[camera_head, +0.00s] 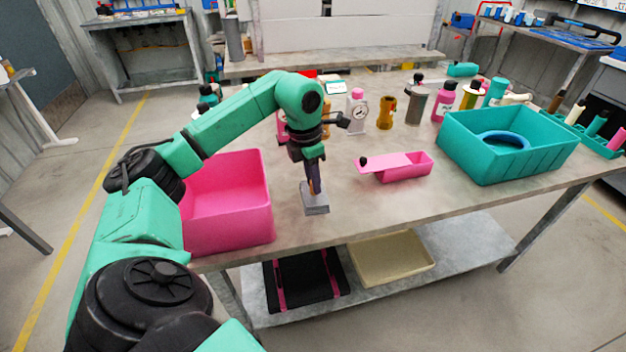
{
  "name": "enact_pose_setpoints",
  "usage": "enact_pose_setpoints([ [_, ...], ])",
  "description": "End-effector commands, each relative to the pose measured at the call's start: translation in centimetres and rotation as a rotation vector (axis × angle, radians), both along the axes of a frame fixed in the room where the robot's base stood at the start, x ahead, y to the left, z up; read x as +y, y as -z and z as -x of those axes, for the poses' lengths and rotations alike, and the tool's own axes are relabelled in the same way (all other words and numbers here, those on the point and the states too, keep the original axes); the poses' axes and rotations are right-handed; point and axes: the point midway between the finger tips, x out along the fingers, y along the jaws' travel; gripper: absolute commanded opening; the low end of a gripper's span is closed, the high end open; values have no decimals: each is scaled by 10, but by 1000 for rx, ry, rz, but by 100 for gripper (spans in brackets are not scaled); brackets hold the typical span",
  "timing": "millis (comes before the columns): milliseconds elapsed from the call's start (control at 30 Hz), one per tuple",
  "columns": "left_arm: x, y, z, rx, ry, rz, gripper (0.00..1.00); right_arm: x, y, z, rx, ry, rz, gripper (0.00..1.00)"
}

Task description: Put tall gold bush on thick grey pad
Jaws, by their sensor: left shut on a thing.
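My left gripper (313,183) points straight down above the near edge of the table, left of centre. It is shut on a slim, dark brownish-gold thing, taken to be the tall gold bush, mostly hidden by the fingers. The thick grey pad (316,206) is a small light-grey block on the table directly under the fingertips. I cannot tell whether the held bush touches the pad. My right gripper is not in view.
A pink bin (240,225) stands close left of the gripper. A pink tray (405,174) lies to the right, and a teal crate (505,162) holding a blue ring stands further right. Behind are a white gauge bottle (357,108), a gold-brown part (386,113) and several bottles.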

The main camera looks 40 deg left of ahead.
Motion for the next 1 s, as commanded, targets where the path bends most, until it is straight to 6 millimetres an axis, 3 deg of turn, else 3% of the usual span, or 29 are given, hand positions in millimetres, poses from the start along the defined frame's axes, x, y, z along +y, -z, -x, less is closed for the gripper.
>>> enact_pose_setpoints([
  [200, 0, 4, 0, 1, 0, 0, 0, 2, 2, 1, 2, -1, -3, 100],
  [233, 0, 3, 0, 1, 0, 0, 34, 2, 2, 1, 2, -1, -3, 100],
  [300, 0, 3, 0, 0, 0, 0, 56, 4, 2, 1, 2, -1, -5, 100],
  [700, 0, -6, 0, -1, 0, -1, 56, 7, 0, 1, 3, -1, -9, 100],
  [867, 2, -38, 3, -5, 0, 0, 56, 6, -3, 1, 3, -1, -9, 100],
  [1000, 3, -78, 7, -6, 0, 1, 56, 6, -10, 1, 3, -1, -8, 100],
])
